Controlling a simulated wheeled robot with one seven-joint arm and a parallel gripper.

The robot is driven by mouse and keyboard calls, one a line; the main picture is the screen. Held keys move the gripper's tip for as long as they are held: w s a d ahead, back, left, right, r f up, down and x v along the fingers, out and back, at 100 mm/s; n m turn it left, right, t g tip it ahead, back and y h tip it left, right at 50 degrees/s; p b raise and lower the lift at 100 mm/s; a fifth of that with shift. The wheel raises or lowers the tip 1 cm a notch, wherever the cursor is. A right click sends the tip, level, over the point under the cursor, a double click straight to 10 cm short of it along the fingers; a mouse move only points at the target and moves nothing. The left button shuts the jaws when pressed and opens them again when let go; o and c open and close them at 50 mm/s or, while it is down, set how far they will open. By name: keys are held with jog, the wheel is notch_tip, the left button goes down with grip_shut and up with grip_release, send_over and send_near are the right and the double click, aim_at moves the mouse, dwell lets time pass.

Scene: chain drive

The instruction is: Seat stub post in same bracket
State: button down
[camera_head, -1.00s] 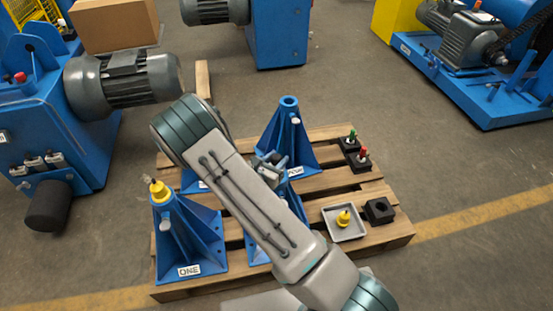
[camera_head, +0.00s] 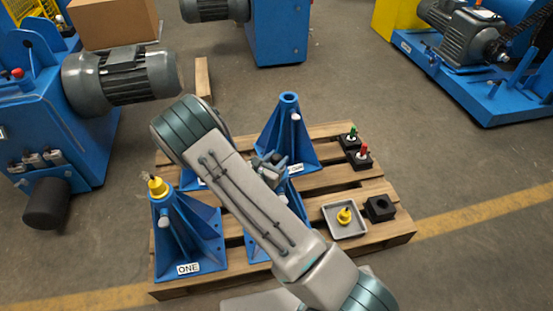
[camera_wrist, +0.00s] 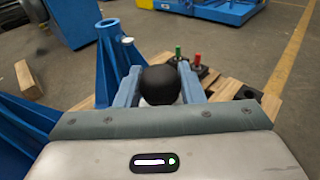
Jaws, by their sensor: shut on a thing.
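My gripper (camera_wrist: 159,80) is shut on a black round-topped part (camera_wrist: 160,84), with a pale piece just below it. Its lower end is hidden, so I cannot tell whether this is the stub post or whether it sits in a bracket. In the head view my gripper (camera_head: 270,165) is partly hidden by my arm, above the middle of the pallet. Bracket ONE (camera_head: 190,240), blue, stands front left with a yellow part (camera_head: 158,187) in its top. A rear blue bracket (camera_head: 287,135) has an open top; it also shows in the wrist view (camera_wrist: 110,60). Other blue brackets are mostly hidden behind my arm.
A motor (camera_head: 125,80) stands left. Floor lies open on the right.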

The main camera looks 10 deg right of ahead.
jog(key=shift+f+b, duration=0.65)
jog(key=shift+f, duration=0.15)
jog(key=c, duration=0.9)
grip_release()
jog(key=shift+f, duration=0.15)
jog(key=p+v, duration=0.1)
jog(key=v, duration=1.2)
jog(key=shift+s+a, duration=0.25)
jog(key=shift+a, duration=0.05)
